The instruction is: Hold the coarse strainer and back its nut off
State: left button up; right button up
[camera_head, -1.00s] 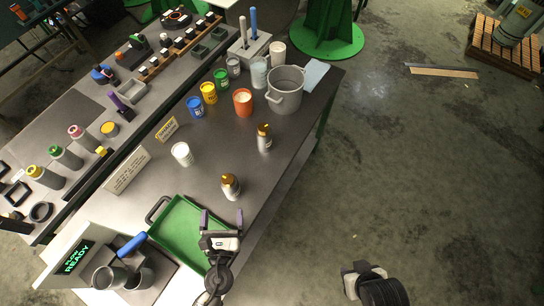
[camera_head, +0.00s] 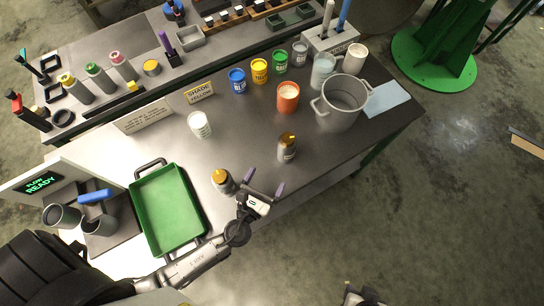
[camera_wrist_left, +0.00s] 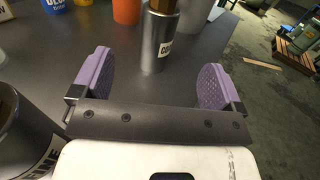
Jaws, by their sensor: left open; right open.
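The coarse strainer appears to be the silver cylinder with a gold-brown nut on top (camera_head: 287,149), upright on the bench; its label is too small to read. It also shows in the left wrist view (camera_wrist_left: 160,42), beyond and between my left fingers. A similar cylinder (camera_head: 223,182) stands beside my left gripper; its label ends in "INE" in the left wrist view (camera_wrist_left: 22,138). My left gripper (camera_head: 264,183) is open and empty, its purple fingers pointing toward the farther cylinder, not touching it. My right gripper (camera_head: 355,298) is only partly visible at the bottom edge, away from the bench.
A green tray (camera_head: 168,210) lies left of my left gripper. A white cup (camera_head: 199,124), an orange can (camera_head: 287,98), several paint cans and a grey pot (camera_head: 341,103) stand behind. Bare bench surrounds the farther cylinder.

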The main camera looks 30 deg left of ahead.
aim_at(283, 153)
pick_arm(q)
jog(key=shift+f+b, duration=0.45)
jog(key=shift+f, duration=0.45)
jog(key=shift+w+d+f+b, duration=0.1)
jog(key=shift+w+f+b, duration=0.15)
jog(key=shift+f+b, duration=0.15)
jog(key=w, duration=0.4)
jog(key=w+p, duration=0.1)
jog(key=w, duration=0.7)
jog(key=shift+a, duration=0.25)
jog(key=shift+w, duration=0.8)
pick_arm(e)
jog(key=shift+w+f, duration=0.25)
jog(key=shift+f, duration=0.35)
pick_arm(q)
jog(key=shift+c, duration=0.4)
jog(key=c, duration=1.4)
jog(key=o, duration=0.9)
jog(key=c, duration=0.7)
pick_arm(e)
jog(key=shift+d, duration=0.15)
